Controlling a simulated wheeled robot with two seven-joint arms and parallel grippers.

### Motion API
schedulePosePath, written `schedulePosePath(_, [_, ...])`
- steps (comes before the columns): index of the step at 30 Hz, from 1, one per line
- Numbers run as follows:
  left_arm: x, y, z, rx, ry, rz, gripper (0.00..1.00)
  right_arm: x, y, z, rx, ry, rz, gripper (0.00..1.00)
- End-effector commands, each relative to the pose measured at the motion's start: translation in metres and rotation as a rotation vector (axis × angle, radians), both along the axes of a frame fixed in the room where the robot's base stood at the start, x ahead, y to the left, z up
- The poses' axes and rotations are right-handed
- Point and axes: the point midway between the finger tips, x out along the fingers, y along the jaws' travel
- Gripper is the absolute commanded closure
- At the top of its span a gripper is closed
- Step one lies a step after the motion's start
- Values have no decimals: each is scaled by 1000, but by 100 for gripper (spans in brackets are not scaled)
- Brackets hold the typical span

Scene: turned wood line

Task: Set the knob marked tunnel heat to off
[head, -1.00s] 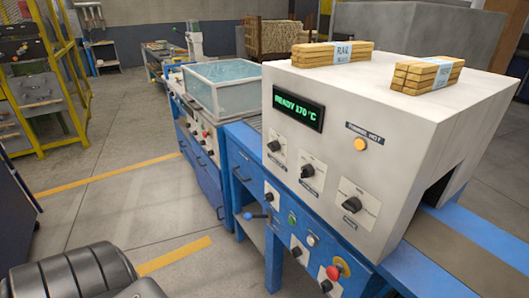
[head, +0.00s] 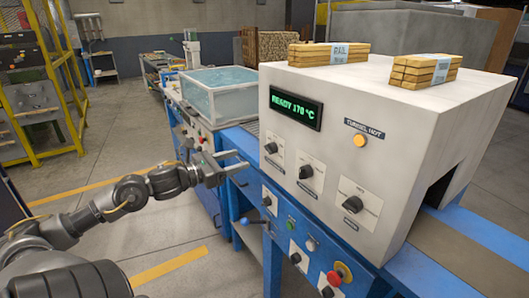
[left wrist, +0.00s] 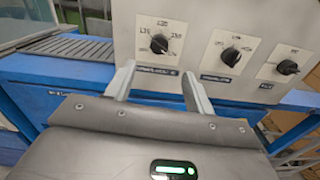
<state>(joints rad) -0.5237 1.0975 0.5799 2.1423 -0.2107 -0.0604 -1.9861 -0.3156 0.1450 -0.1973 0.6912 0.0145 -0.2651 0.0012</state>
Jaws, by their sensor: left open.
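The white tunnel housing (head: 430,110) carries three dark knobs in a row on its face: a left knob (head: 271,148), a middle knob (head: 306,171) and a right knob (head: 352,204). Their labels are too small to read surely. In the left wrist view the left knob (left wrist: 159,44) has a numbered scale plate around it; the middle knob (left wrist: 231,57) and right knob (left wrist: 288,67) lie to its right. My left gripper (head: 240,163) is open and empty, left of the left knob and apart from it. Its fingertips (left wrist: 157,70) frame the space below that knob. My right gripper is out of view.
A display (head: 295,108) reads READY 170 °C, and an amber lamp (head: 359,141) is beside the TUNNEL HOT label. Wood bundles (head: 425,70) lie on top. A red button (head: 335,278) and more controls sit on the blue frame below.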

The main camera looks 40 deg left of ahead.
Motion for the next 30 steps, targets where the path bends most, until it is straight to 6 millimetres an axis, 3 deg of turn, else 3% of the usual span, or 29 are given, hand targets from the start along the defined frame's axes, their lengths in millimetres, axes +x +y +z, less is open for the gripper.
schedulePosePath(20, [71,-19,3,-7,-3,5,46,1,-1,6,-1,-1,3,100])
schedulePosePath(30, [97,-28,1,-6,0,4,46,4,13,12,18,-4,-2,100])
